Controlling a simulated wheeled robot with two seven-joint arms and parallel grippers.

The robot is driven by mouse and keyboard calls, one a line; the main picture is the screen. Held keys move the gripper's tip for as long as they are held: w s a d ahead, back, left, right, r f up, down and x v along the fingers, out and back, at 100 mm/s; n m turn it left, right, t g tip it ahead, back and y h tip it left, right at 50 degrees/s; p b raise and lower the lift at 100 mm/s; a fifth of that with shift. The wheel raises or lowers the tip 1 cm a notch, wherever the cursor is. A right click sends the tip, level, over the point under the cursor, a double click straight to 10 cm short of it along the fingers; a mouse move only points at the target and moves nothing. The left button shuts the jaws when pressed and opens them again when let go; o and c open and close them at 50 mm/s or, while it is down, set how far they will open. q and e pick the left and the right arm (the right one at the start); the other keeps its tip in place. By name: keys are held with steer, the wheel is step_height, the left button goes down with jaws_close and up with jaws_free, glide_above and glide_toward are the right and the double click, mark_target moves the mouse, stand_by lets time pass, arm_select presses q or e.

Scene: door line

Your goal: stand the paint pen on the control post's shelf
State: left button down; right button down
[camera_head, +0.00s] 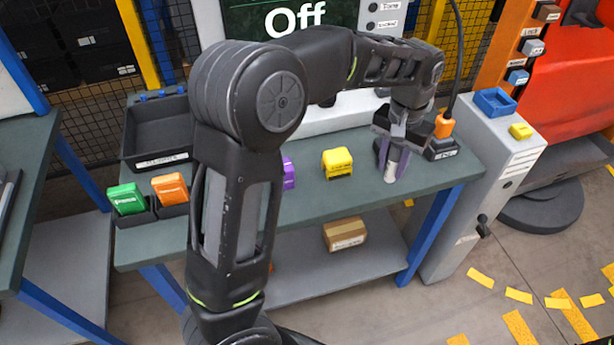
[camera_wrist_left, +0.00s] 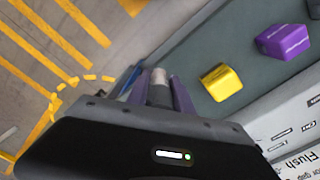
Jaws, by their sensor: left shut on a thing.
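My left gripper (camera_head: 393,158) is over the right part of the green bench, its arm crossing the head view from the left. It is shut on a pale grey cylinder, seemingly the paint pen (camera_head: 391,176), which points down from between the purple-grey fingers. In the left wrist view the pen (camera_wrist_left: 158,82) also shows between the fingers; whether its lower end touches the bench cannot be told. A grey cabinet (camera_head: 480,165) stands right of the bench. An orange post (camera_head: 503,50) with labelled buttons rises behind it; I cannot tell which part is the shelf. My right gripper is not in view.
A yellow block (camera_head: 338,162) and a purple block (camera_head: 289,173) lie on the bench (camera_head: 430,180). An orange-topped black device (camera_head: 442,138) is close right of my gripper.

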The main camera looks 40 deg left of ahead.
arm_select(q)
steer(key=s+a+r+n, duration=0.1)
steer(key=s+a, duration=0.1)
steer(key=a, duration=0.5)
steer(key=s+a+r+n+p, duration=0.1)
steer(key=s+a, duration=0.2)
steer(key=a, duration=0.4)
steer(key=shift+a+r, duration=0.2)
steer(key=shift+a, duration=0.2)
steer(key=shift+s, duration=0.1)
steer(key=shift+f+p, duration=0.6)
steer(key=shift+f, duration=2.55)
steer(key=shift+f+p, duration=0.3)
steer(key=shift+f, duration=1.6)
